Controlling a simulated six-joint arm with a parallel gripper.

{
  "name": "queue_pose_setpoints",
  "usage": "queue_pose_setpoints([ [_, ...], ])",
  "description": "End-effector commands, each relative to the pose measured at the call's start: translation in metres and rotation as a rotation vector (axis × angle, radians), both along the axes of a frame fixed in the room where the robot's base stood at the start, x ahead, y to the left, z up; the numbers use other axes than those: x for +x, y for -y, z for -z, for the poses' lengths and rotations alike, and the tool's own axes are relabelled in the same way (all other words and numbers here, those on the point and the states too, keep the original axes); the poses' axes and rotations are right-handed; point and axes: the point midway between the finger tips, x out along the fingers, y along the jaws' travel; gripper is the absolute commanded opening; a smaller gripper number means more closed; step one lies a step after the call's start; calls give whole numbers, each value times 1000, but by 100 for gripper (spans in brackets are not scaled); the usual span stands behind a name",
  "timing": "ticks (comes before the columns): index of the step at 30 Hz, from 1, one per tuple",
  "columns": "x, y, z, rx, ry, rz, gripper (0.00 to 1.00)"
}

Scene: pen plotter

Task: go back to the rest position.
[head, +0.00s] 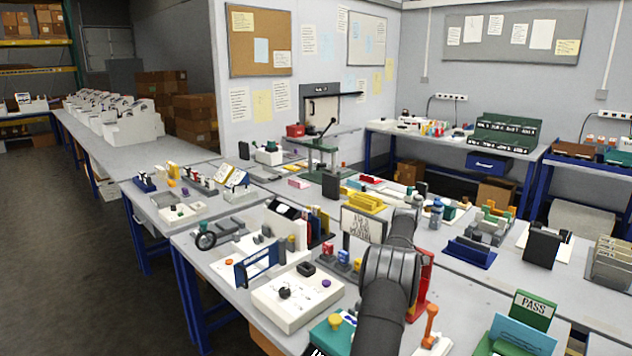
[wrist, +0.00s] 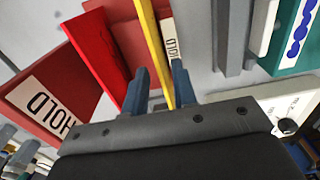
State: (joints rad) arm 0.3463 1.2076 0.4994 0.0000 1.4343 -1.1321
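My gripper (wrist: 159,78) shows in the wrist view with its two blue-grey fingers apart. A thin yellow strip (wrist: 153,45) runs up through the gap between them, nearer the right finger. I cannot tell whether it lies between the fingers or beyond them. No finger is clearly closed on it. A red holder (wrist: 60,100) with a HOLD label is close by on the left. In the head view my dark arm rises from the bottom edge and hides the gripper. A red upright piece (head: 424,285) shows just right of the arm.
The workbench (head: 465,295) is crowded around my arm. A white box (head: 297,303) stands to the left, a green PASS sign (head: 532,310) to the right. A white sign (head: 362,227) and a yellow rack (head: 364,202) stand beyond. Some bare bench shows right of the arm.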

Motion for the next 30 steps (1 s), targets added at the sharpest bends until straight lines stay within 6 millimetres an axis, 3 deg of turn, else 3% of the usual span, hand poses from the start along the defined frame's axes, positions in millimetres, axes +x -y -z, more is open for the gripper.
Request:
queue_pose_setpoints([
  [5,0,0,10,1,-2,0,25],
  [11,-1,0,44,1,-4,0,25],
  [12,1,0,28,-2,5,0,25],
  [27,1,0,-73,-1,4,0,25],
  [29,1,0,-85,-1,3,0,25],
  [30,-1,0,-76,1,-4,0,25],
])
